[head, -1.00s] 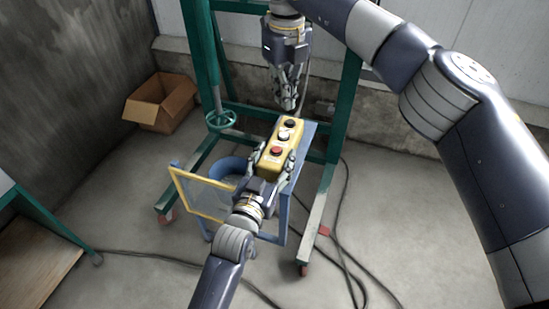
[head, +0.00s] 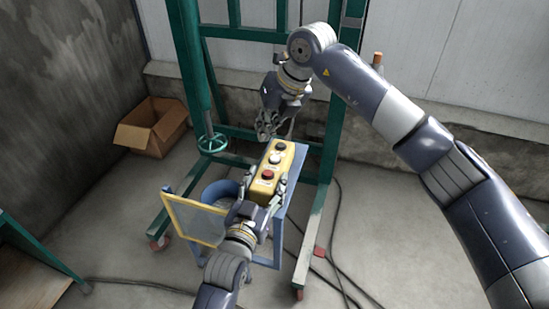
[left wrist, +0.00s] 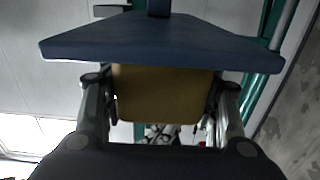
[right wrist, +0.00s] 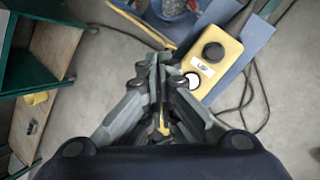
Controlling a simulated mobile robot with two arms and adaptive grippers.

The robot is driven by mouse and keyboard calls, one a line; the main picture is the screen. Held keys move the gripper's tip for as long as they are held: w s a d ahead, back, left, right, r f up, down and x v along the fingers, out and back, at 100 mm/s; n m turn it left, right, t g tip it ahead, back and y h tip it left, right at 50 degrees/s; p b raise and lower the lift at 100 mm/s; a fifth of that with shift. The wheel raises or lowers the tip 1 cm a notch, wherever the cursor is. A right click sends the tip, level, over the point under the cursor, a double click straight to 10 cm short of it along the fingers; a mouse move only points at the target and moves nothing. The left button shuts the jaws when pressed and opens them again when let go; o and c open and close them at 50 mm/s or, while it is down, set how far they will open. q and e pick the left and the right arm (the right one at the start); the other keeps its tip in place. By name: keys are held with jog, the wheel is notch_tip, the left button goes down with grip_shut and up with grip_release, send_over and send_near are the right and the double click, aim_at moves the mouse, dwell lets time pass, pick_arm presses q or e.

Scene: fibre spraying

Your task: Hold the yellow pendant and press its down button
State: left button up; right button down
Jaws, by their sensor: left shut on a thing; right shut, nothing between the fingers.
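The yellow pendant (head: 268,178) has a black, a white and a red button in a row, black at the far end. My left gripper (head: 265,188) is shut around its near part; in the left wrist view the yellow body (left wrist: 163,95) sits between both fingers. My right gripper (head: 266,137) is shut and empty, beside the pendant's far end. In the right wrist view its closed tips (right wrist: 166,60) are left of the black button (right wrist: 213,52), which has an "UP" label. They partly cover the white button (right wrist: 191,80); the red button is hidden there.
A blue stand (head: 300,160) with a yellow-framed mesh panel (head: 192,220) is around the pendant. A green frame (head: 190,60) on castors stands behind. A cardboard box (head: 152,126) lies at the left. Cables run over the floor at right.

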aim_at(278, 156)
jog(key=d+r+m+t+y, duration=0.1)
jog(key=r, duration=0.1)
jog(key=d+r+m+t+y, duration=0.1)
jog(key=d+r+m+t, duration=0.1)
jog(key=shift+w+y, duration=0.15)
jog(key=shift+y, duration=0.15)
jog(key=shift+f, duration=0.1)
jog(key=shift+f, duration=4.3)
jog(key=shift+f, duration=0.1)
jog(key=shift+f, duration=0.35)
